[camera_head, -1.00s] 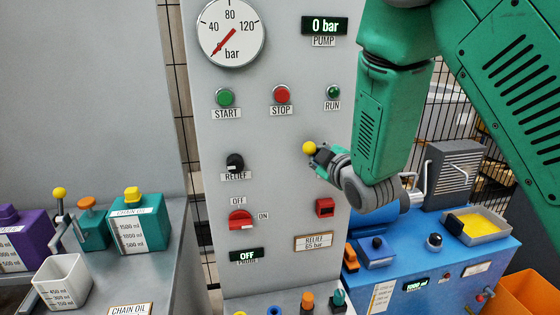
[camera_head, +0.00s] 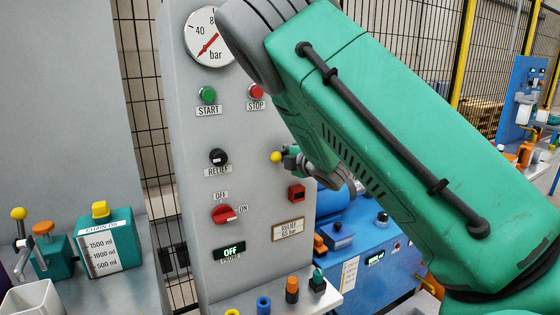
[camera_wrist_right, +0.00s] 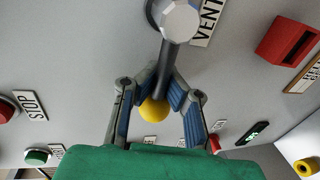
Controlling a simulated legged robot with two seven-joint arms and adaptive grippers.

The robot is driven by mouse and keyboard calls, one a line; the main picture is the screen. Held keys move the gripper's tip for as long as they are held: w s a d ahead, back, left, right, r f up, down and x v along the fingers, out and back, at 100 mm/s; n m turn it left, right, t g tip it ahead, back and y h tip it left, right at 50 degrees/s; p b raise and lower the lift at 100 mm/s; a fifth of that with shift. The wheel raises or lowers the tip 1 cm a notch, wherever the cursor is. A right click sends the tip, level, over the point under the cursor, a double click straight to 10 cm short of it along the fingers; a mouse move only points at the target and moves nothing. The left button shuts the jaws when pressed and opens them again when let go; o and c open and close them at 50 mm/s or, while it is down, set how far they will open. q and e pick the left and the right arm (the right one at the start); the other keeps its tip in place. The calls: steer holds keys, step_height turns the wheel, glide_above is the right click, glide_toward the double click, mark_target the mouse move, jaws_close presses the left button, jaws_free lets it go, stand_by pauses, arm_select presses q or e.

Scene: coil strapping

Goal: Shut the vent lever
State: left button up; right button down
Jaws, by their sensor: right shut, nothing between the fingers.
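The vent lever has a yellow ball knob (camera_head: 276,157) and sits on the grey panel, right of the relief knob. In the right wrist view its dark shaft (camera_wrist_right: 163,75) runs from a silver hub (camera_wrist_right: 179,20) beside the VENT label (camera_wrist_right: 207,20) to the yellow ball. My right gripper (camera_head: 290,158) is at the lever, its fingers largely hidden by the arm in the head view. Contact with the lever cannot be told. My left gripper is not in view.
The grey panel (camera_head: 190,200) carries a black relief knob (camera_head: 218,157), a red switch (camera_head: 224,214) and a red block (camera_head: 296,193) near the lever. A blue machine (camera_head: 375,255) stands at the right. My right arm covers much of the panel's right side.

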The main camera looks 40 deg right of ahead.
steer(key=shift+s+a+f, duration=0.15)
steer(key=shift+f, duration=0.4)
steer(key=c, duration=1.6)
jaws_free()
steer(key=shift+r, duration=0.1)
steer(key=shift+a+r, duration=0.15)
steer(key=shift+r, duration=0.15)
steer(key=v, duration=1.2)
steer(key=shift+f, duration=0.1)
